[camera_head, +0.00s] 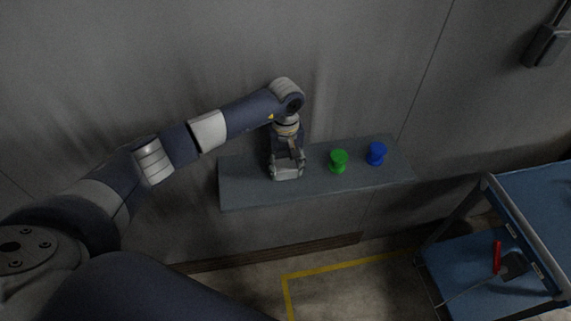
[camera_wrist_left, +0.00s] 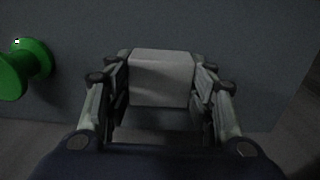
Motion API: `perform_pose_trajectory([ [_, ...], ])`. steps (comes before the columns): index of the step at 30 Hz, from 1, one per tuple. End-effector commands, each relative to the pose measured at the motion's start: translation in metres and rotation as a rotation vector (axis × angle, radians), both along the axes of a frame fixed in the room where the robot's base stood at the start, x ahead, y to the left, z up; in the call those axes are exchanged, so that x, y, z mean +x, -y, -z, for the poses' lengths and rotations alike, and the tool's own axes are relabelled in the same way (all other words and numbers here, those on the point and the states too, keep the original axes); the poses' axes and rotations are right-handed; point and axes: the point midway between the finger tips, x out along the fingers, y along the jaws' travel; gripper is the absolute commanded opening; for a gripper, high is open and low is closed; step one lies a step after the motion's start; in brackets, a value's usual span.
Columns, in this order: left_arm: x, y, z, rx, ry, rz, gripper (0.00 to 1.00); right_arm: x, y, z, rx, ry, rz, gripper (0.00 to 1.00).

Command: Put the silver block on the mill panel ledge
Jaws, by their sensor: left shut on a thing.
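The silver block (camera_wrist_left: 162,78) is a plain light grey box between the fingers of my left gripper (camera_wrist_left: 160,95) in the left wrist view. The gripper is shut on it. In the head view my left gripper (camera_head: 287,170) points down over the left half of the grey ledge (camera_head: 245,187) on the wall; the block there is hard to tell from the fingers. The ledge surface also shows behind the block in the wrist view (camera_wrist_left: 255,60). I cannot tell whether the block touches the ledge. My right gripper is not in view.
A green spool (camera_head: 338,161) and a blue spool (camera_head: 376,153) stand on the ledge, right of my left gripper. A blue cart (camera_head: 470,290) stands at the lower right, with a red item (camera_head: 497,257) on its lower shelf. The ledge's left end is clear.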

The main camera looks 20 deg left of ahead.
Motion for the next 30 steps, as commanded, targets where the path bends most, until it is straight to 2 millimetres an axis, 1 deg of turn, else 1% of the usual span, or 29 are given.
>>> perform_pose_trajectory([
  [1, 0.0, 0.0, 0.002, 0.001, 0.001, 0.0, 0.52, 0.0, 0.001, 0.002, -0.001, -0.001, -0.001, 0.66],
  [2, 0.0, 0.0, 0.001, 0.0, 0.0, 0.0, 0.59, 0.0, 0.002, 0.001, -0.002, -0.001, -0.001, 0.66],
  [3, 0.0, 0.0, 0.001, 0.0, 0.0, 0.0, 0.68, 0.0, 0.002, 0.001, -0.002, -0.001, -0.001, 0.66],
  [4, 0.0, 0.0, 0.001, 0.0, 0.0, 0.0, 0.7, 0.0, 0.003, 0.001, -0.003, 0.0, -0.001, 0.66],
  [13, 0.0, 0.0, 0.001, 0.0, 0.0, 0.0, 0.7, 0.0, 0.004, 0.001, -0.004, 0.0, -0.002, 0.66],
  [17, 0.0, 0.0, -0.004, -0.001, -0.001, 0.0, 0.7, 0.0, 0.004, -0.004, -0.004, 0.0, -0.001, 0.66],
  [18, 0.001, 0.0, -0.006, -0.001, 0.003, 0.0, 0.7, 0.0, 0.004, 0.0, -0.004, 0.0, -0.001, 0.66],
  [20, 0.001, -0.001, -0.013, 0.0, 0.004, 0.001, 0.7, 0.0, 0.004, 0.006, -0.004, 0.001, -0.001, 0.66],
  [25, 0.002, -0.001, -0.049, 0.001, 0.007, 0.0, 0.7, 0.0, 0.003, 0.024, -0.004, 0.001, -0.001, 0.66],
  [30, 0.001, 0.0, -0.085, -0.001, 0.006, 0.0, 0.7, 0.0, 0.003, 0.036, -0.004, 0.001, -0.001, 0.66],
])
